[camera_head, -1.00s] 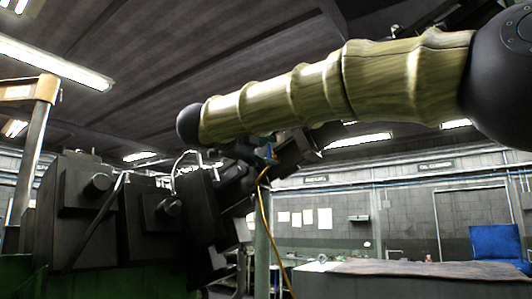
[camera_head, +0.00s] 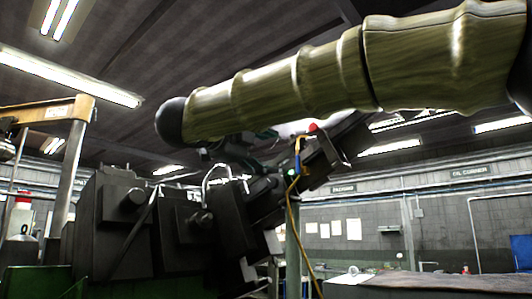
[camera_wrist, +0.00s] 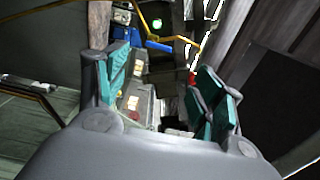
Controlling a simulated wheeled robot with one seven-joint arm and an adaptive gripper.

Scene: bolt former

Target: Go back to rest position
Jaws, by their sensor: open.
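My gripper (camera_wrist: 165,95) shows in the wrist view with its two teal-padded fingers apart and nothing between them. Beyond the fingers are grey machine parts with small labels, a green light and a yellow cable. In the head view my arm stretches across the upper part of the picture in its ribbed olive cover. The gripper itself is not clear there, mostly hidden behind and below the arm. The dark bolt former (camera_head: 125,225) stands below the arm at the left and middle.
A yellow cable (camera_head: 293,225) hangs from the machine. A yellowish post and beam (camera_head: 68,165) stand at the left. A workbench (camera_head: 430,286) is at the lower right, before a grey wall with papers (camera_head: 353,229). The space between arm and bench looks clear.

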